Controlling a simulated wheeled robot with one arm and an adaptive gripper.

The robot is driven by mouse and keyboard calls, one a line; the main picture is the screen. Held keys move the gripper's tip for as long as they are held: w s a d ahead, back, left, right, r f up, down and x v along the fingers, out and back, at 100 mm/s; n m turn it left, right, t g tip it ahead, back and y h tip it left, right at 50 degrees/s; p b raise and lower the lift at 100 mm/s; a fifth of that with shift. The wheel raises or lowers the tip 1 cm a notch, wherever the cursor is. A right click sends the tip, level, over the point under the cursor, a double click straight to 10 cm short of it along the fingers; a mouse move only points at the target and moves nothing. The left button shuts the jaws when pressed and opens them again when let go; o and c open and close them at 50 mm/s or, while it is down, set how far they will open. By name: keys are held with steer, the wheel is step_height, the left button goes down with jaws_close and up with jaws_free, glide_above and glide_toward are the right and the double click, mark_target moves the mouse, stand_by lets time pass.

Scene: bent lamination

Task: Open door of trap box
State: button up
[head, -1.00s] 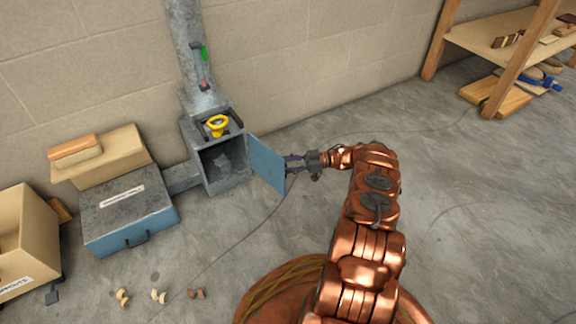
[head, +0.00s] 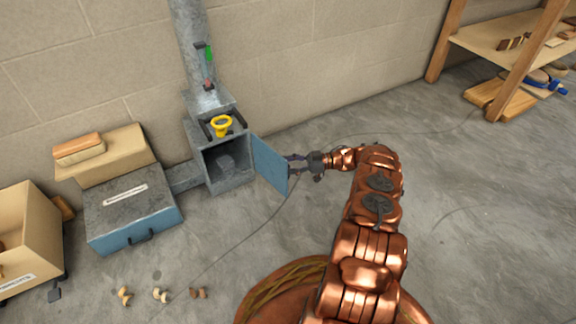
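The trap box (head: 228,181) is a grey metal box at the foot of a vertical duct against the wall. Its blue door (head: 269,166) stands swung open to the right, and the box's dark inside shows. A yellow funnel-shaped part (head: 221,126) sits on top of the box. My gripper (head: 292,161) is at the door's right side, close to its outer edge. Its fingertips are small and partly hidden by the door, so I cannot tell whether they touch or hold it.
An open carton (head: 25,215) stands far left. Small pieces (head: 160,295) lie on the floor.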

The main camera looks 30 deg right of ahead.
steer(key=shift+r, duration=0.15)
step_height(320, 180, up, 10)
stand_by(0.9)
stand_by(0.3)
